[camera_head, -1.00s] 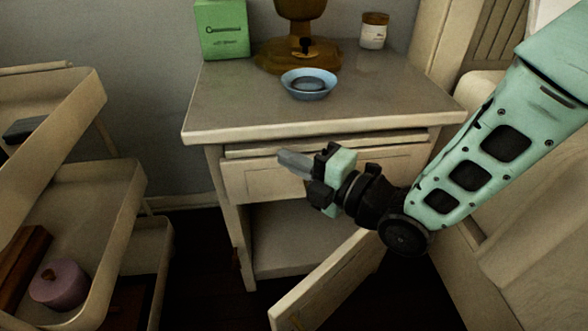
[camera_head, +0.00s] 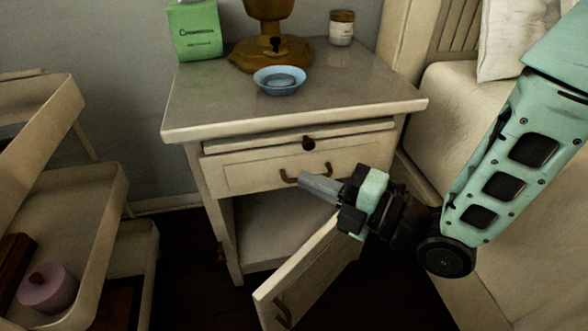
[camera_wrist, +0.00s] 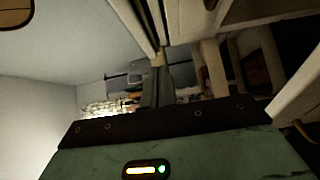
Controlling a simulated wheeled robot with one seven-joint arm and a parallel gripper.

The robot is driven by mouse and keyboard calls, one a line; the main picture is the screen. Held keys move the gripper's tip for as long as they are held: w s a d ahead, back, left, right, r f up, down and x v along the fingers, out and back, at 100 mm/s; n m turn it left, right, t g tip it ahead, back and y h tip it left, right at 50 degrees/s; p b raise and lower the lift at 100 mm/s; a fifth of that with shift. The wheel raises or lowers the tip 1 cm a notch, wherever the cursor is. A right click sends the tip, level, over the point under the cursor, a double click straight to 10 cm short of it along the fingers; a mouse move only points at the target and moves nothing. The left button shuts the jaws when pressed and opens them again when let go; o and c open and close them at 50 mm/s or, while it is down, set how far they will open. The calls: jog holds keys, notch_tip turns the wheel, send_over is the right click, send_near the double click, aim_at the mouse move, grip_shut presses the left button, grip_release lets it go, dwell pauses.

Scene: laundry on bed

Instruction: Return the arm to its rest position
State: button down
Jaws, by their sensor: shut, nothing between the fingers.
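My gripper (camera_head: 318,187) is shut and empty in the head view. It points left, in front of the nightstand's drawer and just above the open lower door. My teal arm comes in from the right edge and bends at a black joint by the wrist. In the wrist view, the shut fingers (camera_wrist: 158,85) show at the middle, above my teal gripper body.
The nightstand (camera_head: 300,104) bears a blue bowl (camera_head: 279,81), a green box (camera_head: 195,30), a lamp (camera_head: 269,40) and a jar (camera_head: 341,28). Its cabinet door (camera_head: 305,275) hangs open below my gripper. A tiered shelf (camera_head: 85,215) stands left; a bed (camera_head: 450,120) stands right.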

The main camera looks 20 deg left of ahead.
jog(key=shift+s+d, duration=0.15)
jog(key=shift+d, duration=0.35)
